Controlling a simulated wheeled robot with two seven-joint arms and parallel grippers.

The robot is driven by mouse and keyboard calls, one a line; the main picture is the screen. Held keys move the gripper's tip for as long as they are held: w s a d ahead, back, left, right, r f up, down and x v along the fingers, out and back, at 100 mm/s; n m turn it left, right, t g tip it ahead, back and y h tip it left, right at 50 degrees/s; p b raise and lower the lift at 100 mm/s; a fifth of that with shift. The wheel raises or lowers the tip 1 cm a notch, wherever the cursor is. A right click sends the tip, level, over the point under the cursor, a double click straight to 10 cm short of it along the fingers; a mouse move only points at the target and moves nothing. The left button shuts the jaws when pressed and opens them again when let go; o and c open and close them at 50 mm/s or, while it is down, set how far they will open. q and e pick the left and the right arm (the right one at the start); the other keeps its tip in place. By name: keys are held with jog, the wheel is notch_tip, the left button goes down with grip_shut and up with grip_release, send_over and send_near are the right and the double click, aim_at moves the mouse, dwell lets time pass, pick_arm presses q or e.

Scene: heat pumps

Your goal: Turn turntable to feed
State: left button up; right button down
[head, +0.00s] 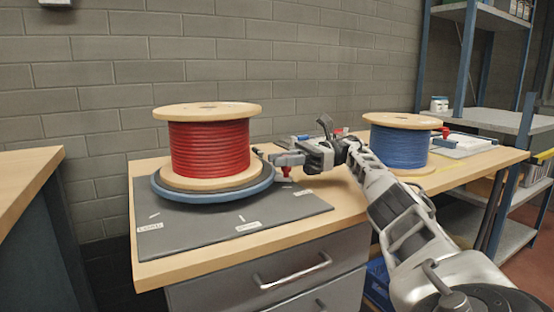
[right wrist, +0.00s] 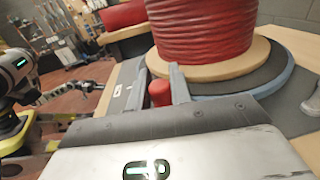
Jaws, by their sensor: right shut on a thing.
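A round turntable with a blue rim (head: 172,194) sits on a dark grey plate and carries a large spool of red cable (head: 208,148) with wooden flanges. The spool stands upright and also fills the top of the right wrist view (right wrist: 205,30). My right gripper (head: 287,160) is at the turntable's right side. Its fingers are shut on a red knob (right wrist: 159,92), which also shows below the fingers in the head view (head: 286,172). My left gripper is outside the head view; a dark gripper shape (right wrist: 84,87) at the left of the right wrist view seems to be it, too small to judge.
The grey plate (head: 200,231) has white tick marks and small labels along its front; one seems to read LOAD (head: 150,226). A blue cable spool (head: 400,146) stands farther right on the wooden bench (head: 265,237). A shelf rack (head: 485,118) is at the right.

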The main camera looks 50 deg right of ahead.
jog(key=shift+s+d, duration=0.15)
jog(key=shift+d, duration=0.15)
dwell(0.5)
